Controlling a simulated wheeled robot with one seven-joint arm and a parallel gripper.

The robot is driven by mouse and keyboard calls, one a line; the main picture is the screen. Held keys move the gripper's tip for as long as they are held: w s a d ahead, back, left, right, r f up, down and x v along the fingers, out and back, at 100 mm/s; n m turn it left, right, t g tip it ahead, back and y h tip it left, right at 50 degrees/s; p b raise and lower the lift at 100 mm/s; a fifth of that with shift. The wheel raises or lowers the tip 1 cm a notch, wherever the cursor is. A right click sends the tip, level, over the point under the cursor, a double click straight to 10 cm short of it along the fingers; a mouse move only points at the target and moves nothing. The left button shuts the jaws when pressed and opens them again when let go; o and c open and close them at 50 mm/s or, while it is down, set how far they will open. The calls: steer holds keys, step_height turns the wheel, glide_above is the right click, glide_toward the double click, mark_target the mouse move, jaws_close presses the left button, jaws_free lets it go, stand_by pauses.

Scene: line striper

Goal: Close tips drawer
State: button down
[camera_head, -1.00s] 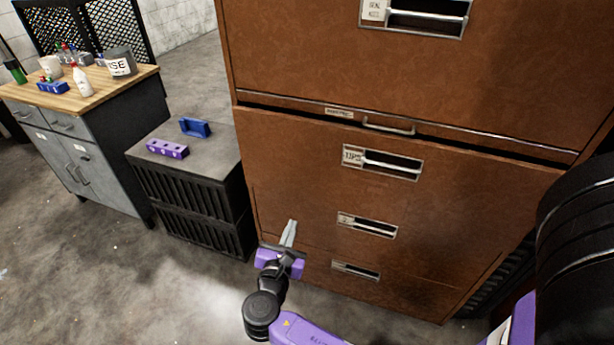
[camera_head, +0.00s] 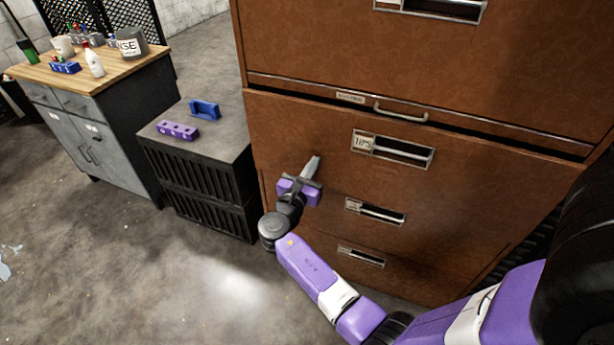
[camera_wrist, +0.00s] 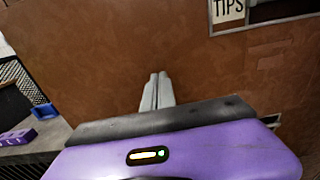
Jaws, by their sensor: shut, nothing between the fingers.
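The tips drawer (camera_head: 300,128) is the brown cabinet drawer with a "TIPS" label and a recessed metal handle (camera_head: 392,149). A dark gap runs along its top edge, below the narrow drawer with a bar handle. In the wrist view the tips drawer front (camera_wrist: 110,50) fills most of the picture, with its label (camera_wrist: 228,9) at the top right. My gripper (camera_head: 314,162) is shut and empty, in front of the left part of the drawer front, left of the handle. In the wrist view the shut fingers (camera_wrist: 157,88) point at the brown front; I cannot tell whether they touch it.
Two lower drawers with handles (camera_head: 374,212) sit below. A black crate (camera_head: 205,183) stands left of the cabinet, with a purple block (camera_head: 178,131) and a blue holder (camera_head: 204,110) on top. A workbench (camera_head: 95,85) stands farther left. Open floor lies in front.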

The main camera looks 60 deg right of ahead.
mark_target(321, 153)
steer(key=shift+d, duration=1.15)
steer(key=d, duration=0.4)
steer(key=shift+w+d+b, duration=0.15)
steer(key=shift+w+b, duration=0.05)
steer(key=shift+b, duration=0.2)
steer(key=shift+d+r, duration=0.1)
